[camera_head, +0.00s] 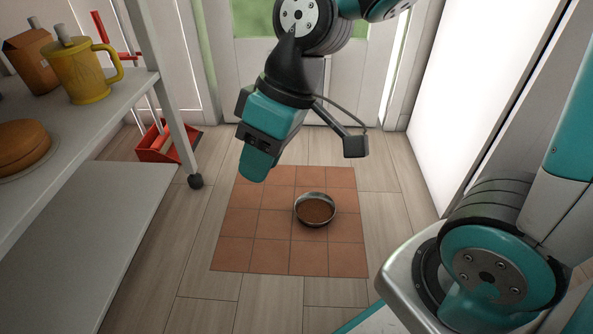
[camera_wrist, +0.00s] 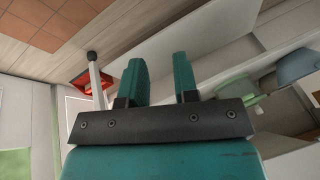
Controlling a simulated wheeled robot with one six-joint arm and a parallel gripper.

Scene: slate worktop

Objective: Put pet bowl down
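The pet bowl (camera_head: 316,210) is a round metal bowl with brown contents. It stands upright on a terracotta tiled patch (camera_head: 255,225) of the floor, right of the patch's middle. My gripper (camera_head: 254,165) is in the air, up and to the left of the bowl in the head view. In the wrist view my gripper (camera_wrist: 160,82) has its two teal fingers apart with nothing between them. The bowl does not show in the wrist view.
A white shelf trolley (camera_head: 125,88) at the left carries a yellow mug (camera_head: 80,72), a brown carton (camera_head: 32,60) and a round brown item (camera_head: 22,148). A red dustpan (camera_head: 166,143) sits behind its leg. The wooden floor around the tiles is clear.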

